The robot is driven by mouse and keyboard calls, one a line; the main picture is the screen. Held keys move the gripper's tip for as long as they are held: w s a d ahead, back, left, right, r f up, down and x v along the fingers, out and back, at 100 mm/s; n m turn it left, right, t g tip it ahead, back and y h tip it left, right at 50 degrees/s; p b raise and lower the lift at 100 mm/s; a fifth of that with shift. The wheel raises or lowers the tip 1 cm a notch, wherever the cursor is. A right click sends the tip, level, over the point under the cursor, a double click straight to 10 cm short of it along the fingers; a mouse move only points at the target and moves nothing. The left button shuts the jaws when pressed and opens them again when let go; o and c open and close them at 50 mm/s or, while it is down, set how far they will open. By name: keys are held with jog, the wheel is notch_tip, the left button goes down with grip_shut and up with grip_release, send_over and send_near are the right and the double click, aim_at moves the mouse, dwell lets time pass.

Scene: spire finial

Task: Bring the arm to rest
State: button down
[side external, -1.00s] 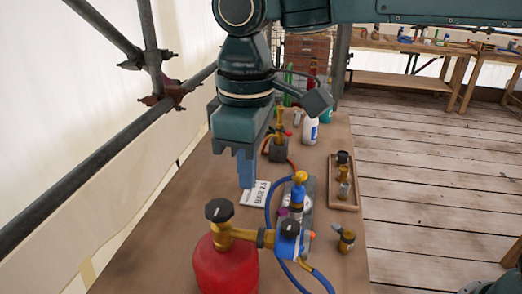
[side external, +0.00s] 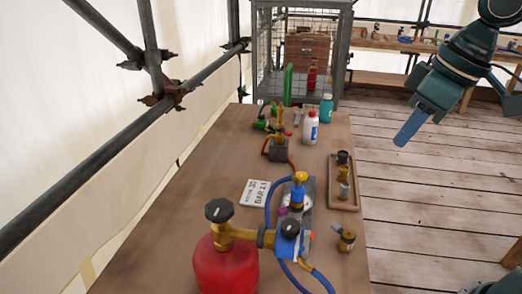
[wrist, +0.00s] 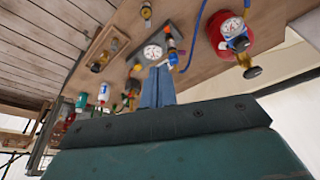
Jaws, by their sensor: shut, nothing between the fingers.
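My gripper (side external: 410,128) is shut and empty. In the side external view its blue fingers point down and left, above the plank floor to the right of the table (side external: 195,190). It is well apart from everything on the table. In the wrist view the gripper fingers (wrist: 157,85) are together at the middle, with the table seen tilted beyond them.
On the table are a red cylinder (side external: 225,268) with a brass valve, a blue hose (side external: 268,205), a regulator (side external: 298,195), a tray of fittings (side external: 344,190), a white card (side external: 257,193) and bottles (side external: 310,128). A wire cage (side external: 262,60) stands behind. Scaffold poles (side external: 90,175) run along the left.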

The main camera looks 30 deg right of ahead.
jog(key=s+d+f+m+t+h, duration=0.1)
jog(key=s+d+f+m+t, duration=0.1)
jog(key=s+d+f, duration=0.3)
jog(key=shift+s+d+m, duration=0.5)
jog(key=shift+s+d, duration=0.45)
jog(key=shift+s, duration=0.85)
jog(key=shift+f, duration=0.1)
